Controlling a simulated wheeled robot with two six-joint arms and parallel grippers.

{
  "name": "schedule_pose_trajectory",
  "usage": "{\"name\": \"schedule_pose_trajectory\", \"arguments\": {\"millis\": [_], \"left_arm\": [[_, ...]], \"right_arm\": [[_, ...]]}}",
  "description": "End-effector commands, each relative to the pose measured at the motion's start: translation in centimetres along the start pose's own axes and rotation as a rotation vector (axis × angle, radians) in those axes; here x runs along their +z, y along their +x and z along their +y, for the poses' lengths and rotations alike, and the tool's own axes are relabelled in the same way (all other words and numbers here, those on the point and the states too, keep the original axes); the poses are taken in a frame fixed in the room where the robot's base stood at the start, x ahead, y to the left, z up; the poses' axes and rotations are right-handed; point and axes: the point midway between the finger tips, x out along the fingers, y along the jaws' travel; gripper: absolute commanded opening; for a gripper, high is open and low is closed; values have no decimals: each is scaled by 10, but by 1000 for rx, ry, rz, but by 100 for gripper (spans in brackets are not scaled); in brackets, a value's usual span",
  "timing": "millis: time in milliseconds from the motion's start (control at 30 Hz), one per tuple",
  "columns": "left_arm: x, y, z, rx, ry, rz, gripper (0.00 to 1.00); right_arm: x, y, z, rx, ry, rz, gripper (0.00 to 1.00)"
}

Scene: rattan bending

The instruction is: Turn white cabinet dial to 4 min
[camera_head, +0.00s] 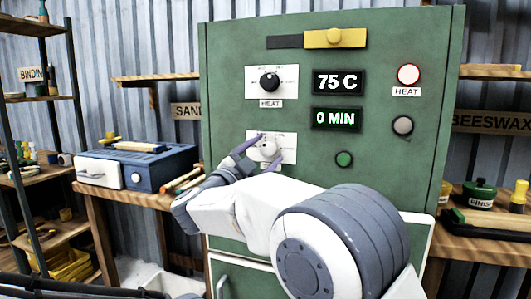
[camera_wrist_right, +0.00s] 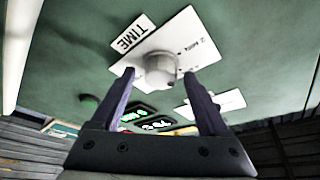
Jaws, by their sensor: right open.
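The white dial (camera_head: 268,148) sits on a white scale plate on the front of the green cabinet (camera_head: 225,90). In the right wrist view the white dial (camera_wrist_right: 160,69) is straight ahead, beside a label reading TIME (camera_wrist_right: 132,33). My right gripper (camera_head: 268,153) is open at the dial, with one finger on each side of it. In the wrist view the right gripper (camera_wrist_right: 157,78) shows gaps, and contact with the dial cannot be made out. The time display (camera_head: 337,119) reads 0 MIN. My left gripper is not in view.
Above is a black HEAT dial (camera_head: 269,81) with a display (camera_head: 338,82) reading 75 C. A yellow slider (camera_head: 335,38) is at the top. A green button (camera_head: 344,159), a grey button (camera_head: 403,125) and a red-rimmed lamp (camera_head: 408,75) are to the right. A blue toolbox (camera_head: 150,165) stands left.

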Motion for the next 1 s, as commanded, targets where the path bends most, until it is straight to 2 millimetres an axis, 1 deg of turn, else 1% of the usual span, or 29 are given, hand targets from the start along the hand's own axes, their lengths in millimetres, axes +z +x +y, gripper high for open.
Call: {"name": "schedule_pose_trajectory", "arguments": {"millis": [167, 300, 400, 500, 600, 700, 1000], "left_arm": [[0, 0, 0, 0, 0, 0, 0], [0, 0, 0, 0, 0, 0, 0], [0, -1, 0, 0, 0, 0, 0], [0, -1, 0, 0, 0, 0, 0], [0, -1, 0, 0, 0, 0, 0], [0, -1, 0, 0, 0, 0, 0], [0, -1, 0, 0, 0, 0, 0]], "right_arm": [[1, -29, -1, -4, 0, -5, 78], [1, -58, -1, -4, -1, -5, 78], [0, -76, 0, -3, -1, -5, 78], [0, -90, 0, -2, 0, -3, 78], [0, -97, 0, 0, 0, -2, 78], [0, -101, 0, 0, 0, -2, 78], [0, -100, 0, -4, 0, -7, 78]]}}
